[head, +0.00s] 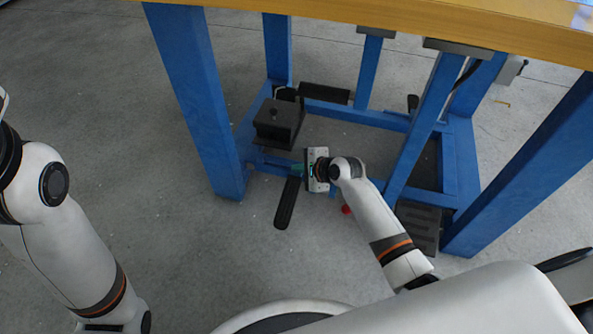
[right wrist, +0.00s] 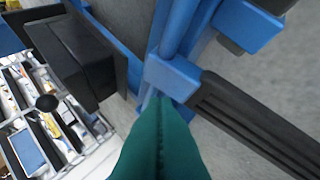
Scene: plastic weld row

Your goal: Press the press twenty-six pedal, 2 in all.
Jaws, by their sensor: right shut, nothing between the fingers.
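A long black ribbed pedal (head: 287,203) sticks out from the lower blue bar of the frame, low over the floor. It also shows in the right wrist view (right wrist: 255,125), joined to a blue bracket (right wrist: 172,76). My right gripper (head: 298,169) is shut and empty, beside the pedal's inner end. In the right wrist view its teal fingers (right wrist: 160,110) overlap the bracket, left of the pedal; I cannot tell whether they touch. A second, wider black pedal (head: 418,226) lies at the right of the frame. No readable label shows which pedal is twenty-six. My left gripper is out of view.
A blue frame leg (head: 200,100) stands left of my right gripper, under the wooden tabletop (head: 420,25). A black box (head: 278,122) sits behind the pedal. A blue post (head: 425,125) rises on the right. A small red knob (head: 346,210) is near my right arm. The floor at front left is clear.

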